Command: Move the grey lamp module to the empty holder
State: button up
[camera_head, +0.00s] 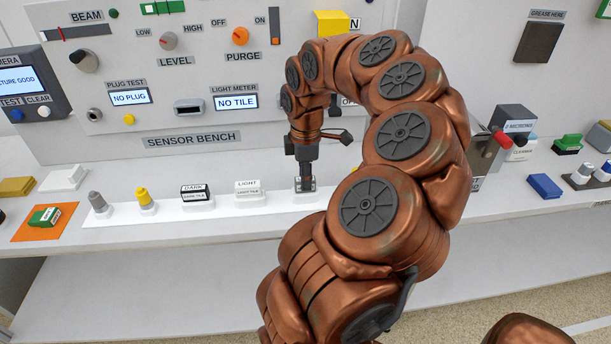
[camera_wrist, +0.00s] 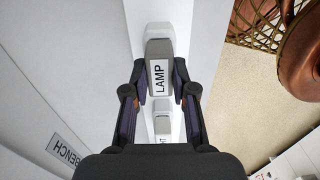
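The grey lamp module, labelled LAMP (camera_wrist: 159,78), stands between the two fingers of my gripper (camera_wrist: 160,66) in the wrist view. The fingers appear to press against both its sides. A white block (camera_wrist: 160,38), seemingly its seat, shows just past it. In the head view my gripper (camera_head: 305,182) points down at the white strip on the bench, right of the light tile, with the grey module low between its fingers. Whether the module touches its seat cannot be told. I cannot make out an empty holder; my arm covers much of the bench and panel to the right.
The light tile (camera_head: 248,189) stands close left of my gripper, then the dark tile (camera_head: 196,193), a yellow plug (camera_head: 145,198) and a grey plug (camera_head: 97,202). The sensor bench panel (camera_head: 190,70) rises behind. A blue block (camera_head: 544,186) lies at right.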

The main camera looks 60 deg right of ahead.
jog(key=o, duration=0.5)
jog(key=shift+o, duration=0.2)
notch_tip(320, 180, up, 12)
dwell(0.5)
jog(key=shift+w, duration=0.1)
dwell(0.8)
